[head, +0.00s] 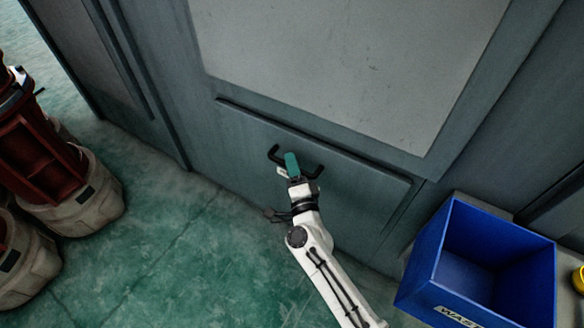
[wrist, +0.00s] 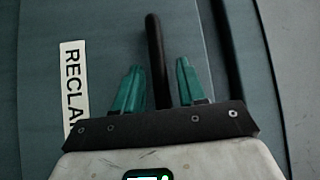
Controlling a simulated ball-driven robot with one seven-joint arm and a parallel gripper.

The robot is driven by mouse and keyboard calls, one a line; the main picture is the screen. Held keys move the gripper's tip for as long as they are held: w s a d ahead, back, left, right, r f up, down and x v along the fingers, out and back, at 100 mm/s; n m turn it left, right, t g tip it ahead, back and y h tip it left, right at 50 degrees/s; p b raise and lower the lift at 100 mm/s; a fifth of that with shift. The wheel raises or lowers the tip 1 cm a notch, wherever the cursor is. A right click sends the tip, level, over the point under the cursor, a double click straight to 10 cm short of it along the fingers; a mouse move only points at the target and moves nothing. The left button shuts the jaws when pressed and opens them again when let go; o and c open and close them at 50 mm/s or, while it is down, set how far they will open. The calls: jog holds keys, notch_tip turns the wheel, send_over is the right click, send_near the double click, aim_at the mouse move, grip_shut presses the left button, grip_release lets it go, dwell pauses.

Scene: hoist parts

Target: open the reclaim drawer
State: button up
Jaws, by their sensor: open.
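The reclaim drawer (head: 350,190) is a grey-green front panel low in the large cabinet, and it looks shut. Its black bar handle (head: 312,171) sits near the panel's upper middle. My gripper (head: 291,160) is at the handle, its teal fingers over the bar. In the wrist view the black handle (wrist: 155,50) runs between the two spread fingers of my gripper (wrist: 158,80), with a gap on each side. A white label (wrist: 72,85) reading "RECLA" lies left of the fingers, its end hidden by my gripper.
A blue bin (head: 425,270) marked "WAST" stands on the floor at the right, near the cabinet. Red and beige machines (head: 85,200) stand at the left. The green floor (head: 190,265) in front of the cabinet is clear. A yellow object (head: 579,280) shows at the right edge.

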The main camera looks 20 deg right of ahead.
grip_shut()
dwell(0.4)
